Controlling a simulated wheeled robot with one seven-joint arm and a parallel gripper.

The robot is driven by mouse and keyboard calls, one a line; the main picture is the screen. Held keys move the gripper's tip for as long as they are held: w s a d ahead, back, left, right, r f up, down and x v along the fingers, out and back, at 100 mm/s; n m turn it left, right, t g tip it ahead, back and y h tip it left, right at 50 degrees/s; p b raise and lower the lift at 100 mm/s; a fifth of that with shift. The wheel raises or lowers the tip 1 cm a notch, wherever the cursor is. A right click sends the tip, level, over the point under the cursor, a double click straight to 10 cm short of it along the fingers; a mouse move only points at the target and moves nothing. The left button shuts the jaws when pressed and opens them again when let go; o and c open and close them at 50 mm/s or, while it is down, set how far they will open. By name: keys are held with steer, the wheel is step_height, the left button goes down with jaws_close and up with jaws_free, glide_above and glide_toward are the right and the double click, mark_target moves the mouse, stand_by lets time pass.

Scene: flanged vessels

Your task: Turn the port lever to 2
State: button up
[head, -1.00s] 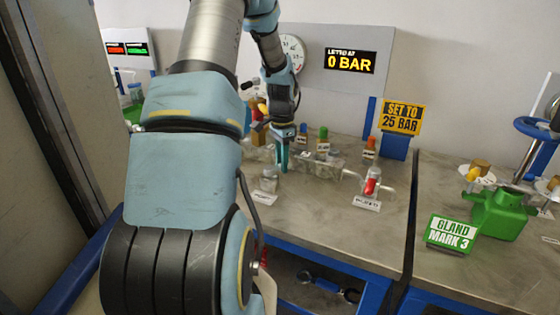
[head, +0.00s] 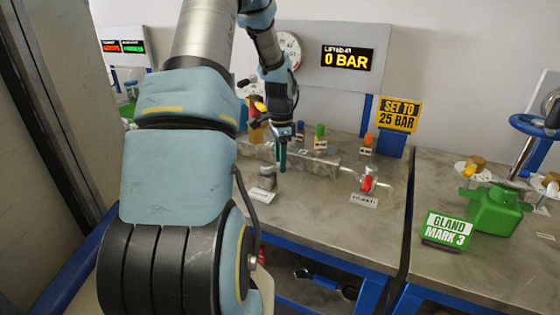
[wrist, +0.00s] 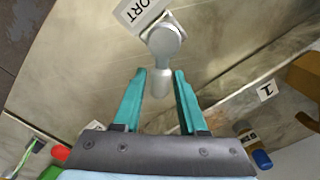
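The port lever (wrist: 164,45) is grey, with a round hub and a short handle. It stands on a square plate beside a white label (wrist: 140,12) reading "PORT", partly cut off. In the head view the lever (head: 267,177) is small, at the front of the bench behind its label (head: 262,195). My gripper (wrist: 159,76) has two teal fingers, open on either side of the handle's end, with visible gaps. In the head view my gripper (head: 282,168) points down just beside and behind the lever. A white tag (wrist: 266,90) marked "1" lies to the right in the wrist view.
A clear and grey pipe assembly (head: 315,165) lies behind. A red lever (head: 367,184) stands to the right. Several coloured-cap bottles stand behind the pipe. A display (head: 348,58) reads "0 BAR" and a sign (head: 399,114) "SET TO 25 BAR". The bench front (head: 315,222) is clear.

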steer(key=shift+o, duration=1.4)
step_height(320, 180, up, 11)
steer(key=b, duration=0.2)
steer(key=shift+b, duration=0.35)
steer(key=shift+f, duration=0.1)
steer(key=s+a+f+n, duration=0.2)
steer(key=s+n, duration=0.4)
steer(key=s, duration=0.4)
steer(key=s+a+f+n+t, duration=0.1)
steer(key=s+a+n, duration=0.1)
steer(key=s+n, duration=0.4)
steer(key=s, duration=0.5)
steer(key=shift+a+f+n+t, duration=0.3)
steer(key=shift+f+n, duration=0.1)
